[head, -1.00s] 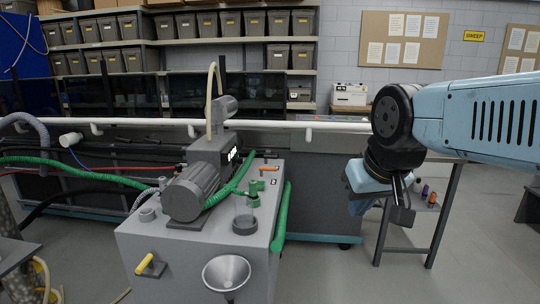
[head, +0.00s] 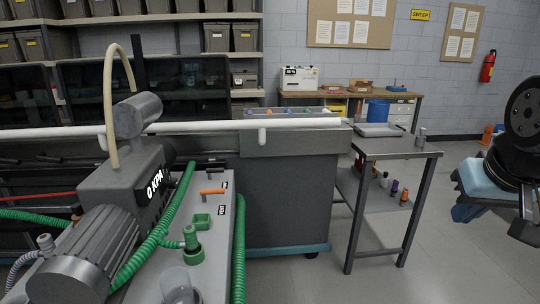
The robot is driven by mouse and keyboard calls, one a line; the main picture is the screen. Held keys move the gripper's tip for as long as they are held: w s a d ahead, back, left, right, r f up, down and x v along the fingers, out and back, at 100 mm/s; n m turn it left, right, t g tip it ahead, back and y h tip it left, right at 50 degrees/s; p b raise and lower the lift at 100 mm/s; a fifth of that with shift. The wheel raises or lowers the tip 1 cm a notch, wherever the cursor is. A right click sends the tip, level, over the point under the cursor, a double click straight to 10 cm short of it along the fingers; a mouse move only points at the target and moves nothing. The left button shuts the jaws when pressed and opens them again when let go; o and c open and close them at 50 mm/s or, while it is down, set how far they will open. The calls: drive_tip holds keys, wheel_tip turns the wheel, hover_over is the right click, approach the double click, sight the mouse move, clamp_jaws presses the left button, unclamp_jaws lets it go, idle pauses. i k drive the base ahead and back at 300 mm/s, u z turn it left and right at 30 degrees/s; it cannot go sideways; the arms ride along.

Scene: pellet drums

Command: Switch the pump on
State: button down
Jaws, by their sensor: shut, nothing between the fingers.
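The pump (head: 125,190) is a grey unit with a ribbed motor (head: 80,255) at the lower left of the head view. Its display (head: 154,186) reads 0 KPA. On the grey bench top right of it lie an orange-handled lever (head: 212,191) and a black lever (head: 213,171), each by a small white label too small to read. My gripper (head: 527,222) is at the right edge, partly cut off by the frame. It is shut and empty, well to the right of the pump and apart from it.
Green hoses (head: 160,225) and a green fitting (head: 192,243) are beside the pump. A white pipe (head: 250,125) runs behind it. A metal side table (head: 395,150) stands between the pump bench and my gripper. Open floor (head: 420,260) lies at the lower right.

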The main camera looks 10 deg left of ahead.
sight(208, 170)
drive_tip(key=z, duration=0.1)
drive_tip(key=i, duration=1.1)
drive_tip(key=u, duration=0.7)
drive_tip(key=i, duration=0.65)
drive_tip(key=u, duration=0.55)
drive_tip(key=k, duration=0.95)
drive_tip(key=u, duration=0.2)
drive_tip(key=i, duration=0.95)
drive_tip(key=z, duration=0.1)
